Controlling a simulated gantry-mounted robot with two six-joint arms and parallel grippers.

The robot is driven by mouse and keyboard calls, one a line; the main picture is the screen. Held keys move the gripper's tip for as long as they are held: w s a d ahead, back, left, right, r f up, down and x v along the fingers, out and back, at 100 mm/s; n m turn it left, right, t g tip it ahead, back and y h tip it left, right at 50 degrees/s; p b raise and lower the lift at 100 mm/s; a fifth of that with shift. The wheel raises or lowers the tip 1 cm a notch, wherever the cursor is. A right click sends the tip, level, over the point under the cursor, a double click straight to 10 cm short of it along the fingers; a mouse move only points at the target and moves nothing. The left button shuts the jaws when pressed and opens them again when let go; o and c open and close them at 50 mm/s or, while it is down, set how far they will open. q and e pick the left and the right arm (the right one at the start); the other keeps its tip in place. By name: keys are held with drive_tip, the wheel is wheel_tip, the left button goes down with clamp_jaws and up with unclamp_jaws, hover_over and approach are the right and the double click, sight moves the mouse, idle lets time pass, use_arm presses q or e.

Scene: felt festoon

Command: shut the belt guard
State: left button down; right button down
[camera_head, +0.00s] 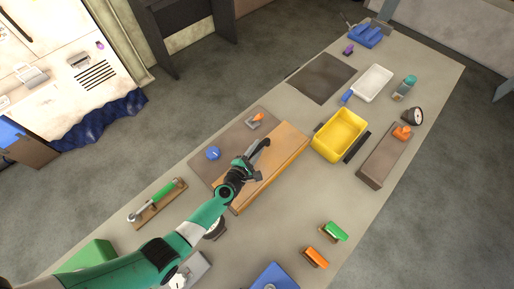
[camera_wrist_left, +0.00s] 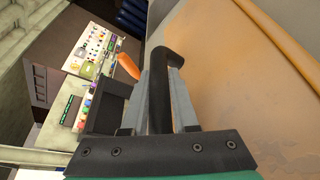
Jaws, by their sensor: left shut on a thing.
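The belt guard (camera_head: 284,158) is a long tan-orange cover lying across the middle of the bench in the head view. Its worn orange face (camera_wrist_left: 240,75) fills the right of the left wrist view. My left gripper (camera_head: 250,162) is shut on its black handle (camera_wrist_left: 163,60), which passes between the fingers (camera_wrist_left: 158,105). The handle's curved end (camera_head: 264,144) sticks out beyond the gripper. My wrist hides part of the guard's near left end. I cannot tell exactly how far the guard is tilted. My right gripper is not in view.
A brown plate (camera_head: 205,153) beside the guard bears a blue knob (camera_head: 213,153) and an orange-handled part (camera_head: 256,121). A yellow bin (camera_head: 341,131) stands right of the guard, then a brown block (camera_head: 376,168). A green-handled tool (camera_head: 163,194) lies left.

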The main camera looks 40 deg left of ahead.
use_arm(q)
drive_tip(key=c, duration=0.7)
unclamp_jaws()
drive_tip(key=shift+d, duration=0.1)
drive_tip(key=shift+s+r, duration=0.15)
drive_tip(key=shift+s, duration=0.15)
drive_tip(key=p+v, duration=0.4)
drive_tip(key=v, duration=0.6)
drive_tip(key=shift+s+d+r+p, duration=0.15)
drive_tip(key=shift+s+p, duration=0.15)
drive_tip(key=shift+s, duration=0.2)
